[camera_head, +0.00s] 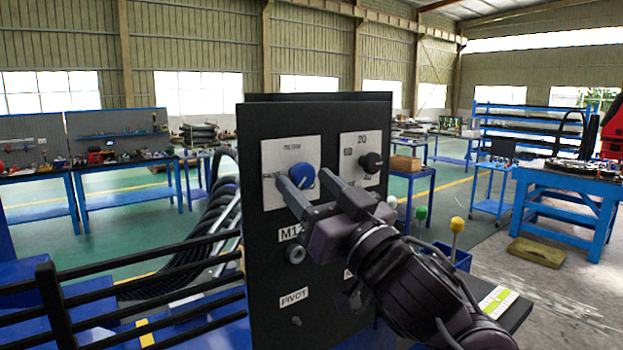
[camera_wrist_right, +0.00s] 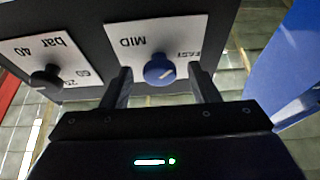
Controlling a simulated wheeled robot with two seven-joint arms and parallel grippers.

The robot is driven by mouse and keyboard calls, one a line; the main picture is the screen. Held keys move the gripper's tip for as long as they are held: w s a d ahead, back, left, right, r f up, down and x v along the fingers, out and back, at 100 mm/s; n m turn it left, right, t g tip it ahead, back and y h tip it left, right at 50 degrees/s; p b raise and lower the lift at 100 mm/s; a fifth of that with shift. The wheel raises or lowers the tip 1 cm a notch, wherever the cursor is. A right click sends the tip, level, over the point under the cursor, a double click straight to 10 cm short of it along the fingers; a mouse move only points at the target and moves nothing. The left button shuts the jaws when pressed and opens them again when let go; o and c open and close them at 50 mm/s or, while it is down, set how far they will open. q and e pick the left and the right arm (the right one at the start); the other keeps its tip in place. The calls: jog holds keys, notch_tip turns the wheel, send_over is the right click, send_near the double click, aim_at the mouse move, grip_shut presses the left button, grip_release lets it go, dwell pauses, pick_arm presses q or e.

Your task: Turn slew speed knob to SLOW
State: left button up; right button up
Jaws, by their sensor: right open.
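The blue knob (camera_head: 302,175) sits on a white label plate (camera_head: 278,153) at the upper left of a black control panel (camera_head: 253,225). In the right wrist view the blue knob (camera_wrist_right: 159,70) has a white pointer line, and its plate, seen upside down, reads MID and FAST. The SLOW mark is hidden or not readable. My right gripper (camera_head: 307,180) is open in front of the panel; in the right wrist view its fingers (camera_wrist_right: 162,88) stand on either side of the knob. I cannot tell whether they touch it. My left gripper is not in view.
A black knob (camera_head: 372,162) on a second white plate is just right of the blue one. Below are an M12 connector (camera_head: 295,254) and a PIVOT switch (camera_head: 295,321). Levers with green (camera_head: 421,213) and yellow (camera_head: 457,224) tops stand at right. Black rails (camera_head: 150,290) lie left.

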jog(key=shift+d, duration=0.1)
jog(key=c, duration=1)
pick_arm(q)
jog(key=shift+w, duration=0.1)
pick_arm(e)
jog(key=shift+o, duration=0.2)
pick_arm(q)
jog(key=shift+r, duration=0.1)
pick_arm(e)
jog(key=shift+n, duration=0.4)
